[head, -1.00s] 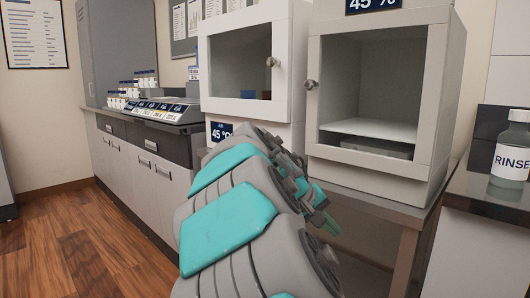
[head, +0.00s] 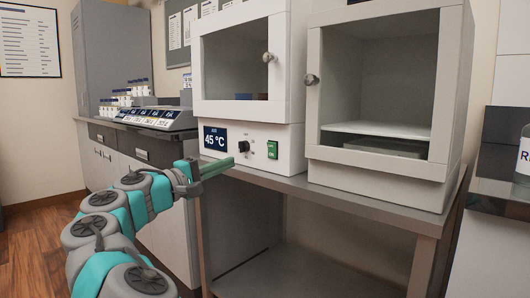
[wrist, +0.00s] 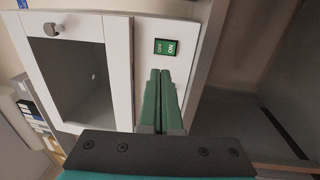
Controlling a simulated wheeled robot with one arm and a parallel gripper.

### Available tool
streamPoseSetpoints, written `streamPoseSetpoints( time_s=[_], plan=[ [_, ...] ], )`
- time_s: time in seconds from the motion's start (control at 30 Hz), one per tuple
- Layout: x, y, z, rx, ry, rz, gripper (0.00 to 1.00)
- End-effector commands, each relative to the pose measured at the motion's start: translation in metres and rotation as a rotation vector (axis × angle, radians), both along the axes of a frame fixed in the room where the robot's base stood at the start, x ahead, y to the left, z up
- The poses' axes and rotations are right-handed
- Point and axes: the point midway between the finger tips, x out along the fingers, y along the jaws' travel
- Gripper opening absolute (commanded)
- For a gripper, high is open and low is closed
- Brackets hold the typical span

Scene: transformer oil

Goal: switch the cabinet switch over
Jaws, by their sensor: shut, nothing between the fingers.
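The cabinet switch (head: 272,149) is a small green rocker on the lower front panel of the left white cabinet (head: 245,108). In the wrist view the switch (wrist: 165,47) shows OFF and ON lettering; which half is pressed in I cannot tell. My gripper (head: 231,162) is shut and empty, with its green fingers pointing at the panel, left of the switch in the head view. In the wrist view the shut fingertips (wrist: 160,72) appear just below the switch. Contact with the panel cannot be made out.
A black knob (head: 244,147) and a 45 °C label (head: 215,138) sit left of the switch. A second cabinet (head: 455,100) stands to the right on the same grey table (head: 340,198). The space under the table is open. Bottles and trays (head: 150,117) stand on the left counter.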

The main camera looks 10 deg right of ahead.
Motion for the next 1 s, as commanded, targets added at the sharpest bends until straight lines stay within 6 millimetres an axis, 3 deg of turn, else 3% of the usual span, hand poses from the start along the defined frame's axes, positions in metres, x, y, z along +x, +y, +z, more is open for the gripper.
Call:
streamPoseSetpoints(
  time_s=[0.37, 1.0],
  plan=[
    [0.008, -0.012, 0.001, 0.003, 0.002, -0.002, 0.0],
    [0.073, -0.102, 0.014, 0.005, 0.001, -0.002, 0.0]
  ],
)
